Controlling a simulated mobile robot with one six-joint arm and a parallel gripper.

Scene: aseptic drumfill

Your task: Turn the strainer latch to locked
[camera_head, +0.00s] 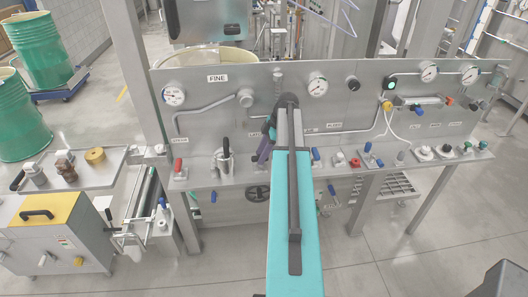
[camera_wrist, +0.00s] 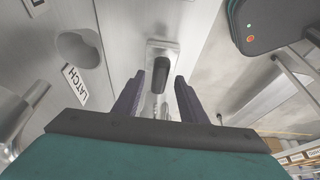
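The strainer latch shows in the wrist view as a short black handle (camera_wrist: 161,73) on a pale metal plate. In the head view my gripper (camera_head: 265,150) is at the panel, largely behind my teal arm, which hides the latch.
The steel panel (camera_head: 225,103) carries gauges, valves and a FINE label (camera_head: 217,78). A black-handled fitting (camera_head: 225,150) and a red-handled valve (camera_head: 179,167) stand on the ledge to the left. A yellow-topped cart (camera_head: 50,215) is at left.

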